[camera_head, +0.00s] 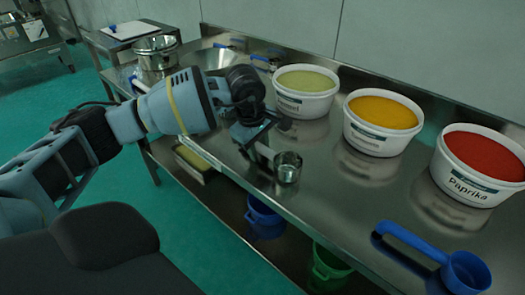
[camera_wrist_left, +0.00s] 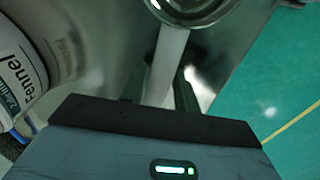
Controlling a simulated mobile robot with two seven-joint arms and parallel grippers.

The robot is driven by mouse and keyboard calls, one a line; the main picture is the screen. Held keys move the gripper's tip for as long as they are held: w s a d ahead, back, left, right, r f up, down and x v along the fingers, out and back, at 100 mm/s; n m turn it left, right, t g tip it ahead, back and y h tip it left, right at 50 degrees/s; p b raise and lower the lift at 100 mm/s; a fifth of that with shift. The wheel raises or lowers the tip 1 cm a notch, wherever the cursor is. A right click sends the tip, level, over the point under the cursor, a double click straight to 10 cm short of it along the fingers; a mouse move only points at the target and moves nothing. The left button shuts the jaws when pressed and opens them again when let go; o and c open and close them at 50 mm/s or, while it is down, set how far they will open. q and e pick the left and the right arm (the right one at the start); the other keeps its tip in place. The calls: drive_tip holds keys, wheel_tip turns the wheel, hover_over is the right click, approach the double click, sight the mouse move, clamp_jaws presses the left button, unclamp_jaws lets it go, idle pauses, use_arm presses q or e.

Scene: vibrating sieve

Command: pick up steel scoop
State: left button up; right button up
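The steel scoop (camera_head: 288,168) is at the front edge of the steel table in the head view, its small round cup at or just above the surface. Its flat handle runs from the cup to my left gripper (camera_head: 257,146). In the left wrist view the scoop's handle (camera_wrist_left: 169,55) runs down between the two fingers of my left gripper (camera_wrist_left: 160,88), and part of the cup shows at the top edge. The fingers are close on both sides of the handle; whether they press on it is not clear. My right gripper is not in view.
White tubs of fennel (camera_head: 305,104), yellow powder (camera_head: 376,138) and paprika (camera_head: 468,183) stand along the back. A blue scoop (camera_head: 420,246) lies at the front right. A steel pot (camera_head: 156,60) stands at the far left. Blue (camera_head: 264,220) and green (camera_head: 327,270) buckets are below.

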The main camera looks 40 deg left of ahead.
sight(258, 144)
use_arm(q)
clamp_jaws()
drive_tip(key=shift+r, duration=0.2)
drive_tip(key=shift+r, duration=0.7)
drive_tip(key=shift+s+a+r, duration=0.1)
drive_tip(key=shift+s+r, duration=0.05)
drive_tip(key=shift+r, duration=0.35)
drive_tip(key=shift+s+r, duration=0.15)
drive_tip(key=shift+r, duration=0.3)
drive_tip(key=s+a+r+b, duration=0.1)
drive_tip(key=s+a, duration=0.2)
drive_tip(key=s, duration=1.2)
drive_tip(key=shift+r, duration=0.2)
